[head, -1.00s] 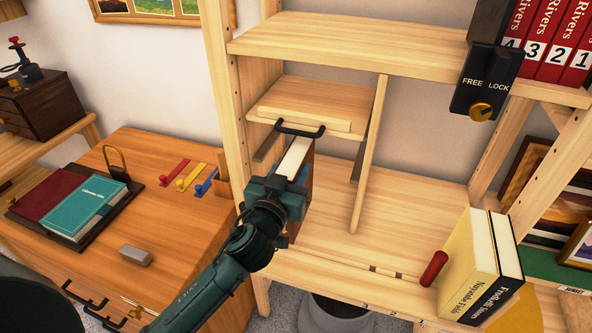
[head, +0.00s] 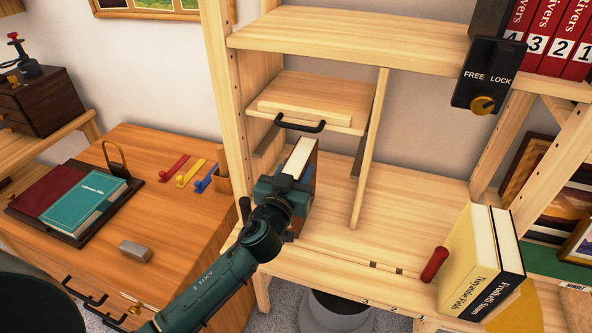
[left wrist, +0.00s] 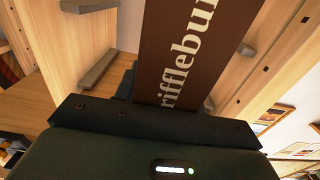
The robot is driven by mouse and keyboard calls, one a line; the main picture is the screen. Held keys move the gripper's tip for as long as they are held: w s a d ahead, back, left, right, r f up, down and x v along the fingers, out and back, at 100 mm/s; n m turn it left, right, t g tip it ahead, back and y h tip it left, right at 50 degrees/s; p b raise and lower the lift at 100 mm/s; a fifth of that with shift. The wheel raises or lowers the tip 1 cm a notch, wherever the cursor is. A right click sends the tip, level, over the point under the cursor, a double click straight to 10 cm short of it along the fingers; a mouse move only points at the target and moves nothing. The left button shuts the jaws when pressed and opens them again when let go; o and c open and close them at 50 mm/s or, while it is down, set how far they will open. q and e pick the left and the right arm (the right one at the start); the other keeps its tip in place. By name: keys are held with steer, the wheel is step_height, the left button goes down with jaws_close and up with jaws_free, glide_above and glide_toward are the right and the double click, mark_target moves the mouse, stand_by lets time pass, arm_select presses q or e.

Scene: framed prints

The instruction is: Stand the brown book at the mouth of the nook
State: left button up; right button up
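The brown book (head: 311,170) stands about upright at the left front of the nook, below the nook's handled board (head: 340,112). Its pale page edges face up. My left gripper (head: 287,188) is shut on the book from the front. The left wrist view shows the brown spine (left wrist: 180,60) with pale lettering reading "rifflebu", rising from between the jaws of the gripper (left wrist: 150,112). The nook lies between the left post and a thin upright divider (head: 369,150).
The black handle (head: 300,124) hangs just above the book. The shelf (head: 415,205) right of the divider is clear. A desk (head: 165,235) with a teal book (head: 85,203) is at left.

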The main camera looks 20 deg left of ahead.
arm_select(q)
steer(key=o, duration=0.5)
steer(key=shift+c, duration=0.2)
arm_select(e)
steer(key=shift+s, duration=0.1)
arm_select(q)
steer(key=shift+r+p, duration=0.25)
steer(key=shift+p, duration=0.1)
steer(key=s+b, duration=0.2)
steer(key=s, duration=1)
steer(key=s+d+f+m+g+h, duration=0.3)
steer(key=s+f+g, duration=0.4)
steer(key=s+f, duration=0.6)
step_height(320, 180, down, 4)
steer(key=shift+s+f, duration=0.2)
steer(key=shift+f, duration=0.05)
arm_select(e)
steer(key=shift+a+f, duration=0.2)
steer(key=shift+a, duration=0.2)
